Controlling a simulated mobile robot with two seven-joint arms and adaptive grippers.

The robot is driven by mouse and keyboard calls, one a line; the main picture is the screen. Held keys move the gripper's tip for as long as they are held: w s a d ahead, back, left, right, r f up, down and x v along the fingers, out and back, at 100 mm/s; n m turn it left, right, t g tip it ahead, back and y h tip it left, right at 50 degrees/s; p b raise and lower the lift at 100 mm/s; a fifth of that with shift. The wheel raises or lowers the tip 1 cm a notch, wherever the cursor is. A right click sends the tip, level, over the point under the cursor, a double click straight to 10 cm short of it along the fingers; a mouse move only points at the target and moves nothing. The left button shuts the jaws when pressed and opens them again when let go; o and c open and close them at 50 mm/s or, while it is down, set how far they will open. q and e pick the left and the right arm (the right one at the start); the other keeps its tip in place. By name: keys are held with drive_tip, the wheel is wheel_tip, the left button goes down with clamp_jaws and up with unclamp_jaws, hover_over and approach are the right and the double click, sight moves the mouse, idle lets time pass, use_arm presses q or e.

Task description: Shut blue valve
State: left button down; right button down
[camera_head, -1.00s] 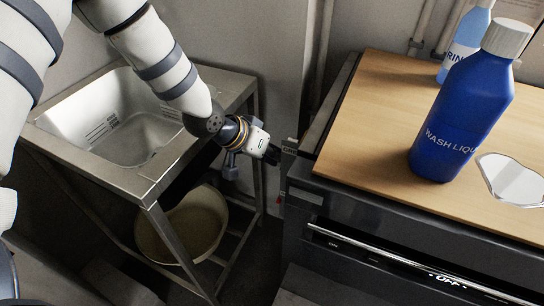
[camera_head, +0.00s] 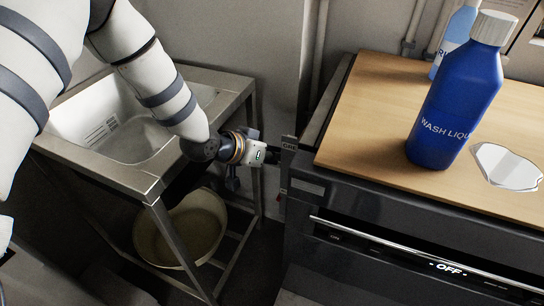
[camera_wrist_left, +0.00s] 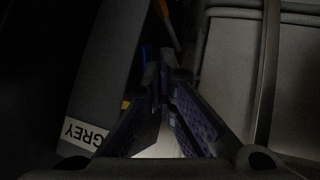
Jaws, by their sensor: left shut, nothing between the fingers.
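My left gripper (camera_head: 277,158) is at the left side of the dark oven (camera_head: 360,205), beside an upright grey plate with a label (camera_head: 289,146). In the left wrist view its fingers (camera_wrist_left: 163,75) are together with nothing between them. A small dark blue patch (camera_wrist_left: 147,54) shows just left of the fingertips; I cannot tell whether it is the blue valve. An orange-yellow piece (camera_wrist_left: 168,24) lies beyond the tips. No blue valve is clearly visible in the head view. My right gripper is not in view.
A label reading GREY (camera_wrist_left: 86,134) is on a panel left of the fingers. A wooden board (camera_head: 385,115) on the oven holds a blue wash bottle (camera_head: 455,95). A metal sink (camera_head: 120,125) stands left, with a tub (camera_head: 180,232) below. The gap between sink and oven is narrow.

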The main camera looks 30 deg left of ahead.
use_arm(q)
drive_tip(key=f+t, duration=0.1)
drive_tip(key=t, duration=0.1)
drive_tip(key=w+f+m+t+b, duration=0.1)
drive_tip(key=t, duration=0.1)
drive_tip(key=shift+w, duration=0.2)
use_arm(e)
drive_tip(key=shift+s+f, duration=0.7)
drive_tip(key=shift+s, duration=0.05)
use_arm(q)
drive_tip(key=shift+w+f, duration=0.35)
idle(2.0)
drive_tip(key=shift+r, duration=0.1)
idle(0.7)
drive_tip(key=shift+r+p, duration=0.35)
drive_tip(key=shift+r, duration=0.45)
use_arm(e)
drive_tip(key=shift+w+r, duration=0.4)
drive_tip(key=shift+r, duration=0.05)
use_arm(q)
drive_tip(key=v, duration=0.7)
drive_tip(key=shift+s+a, duration=0.15)
drive_tip(key=shift+a, duration=0.05)
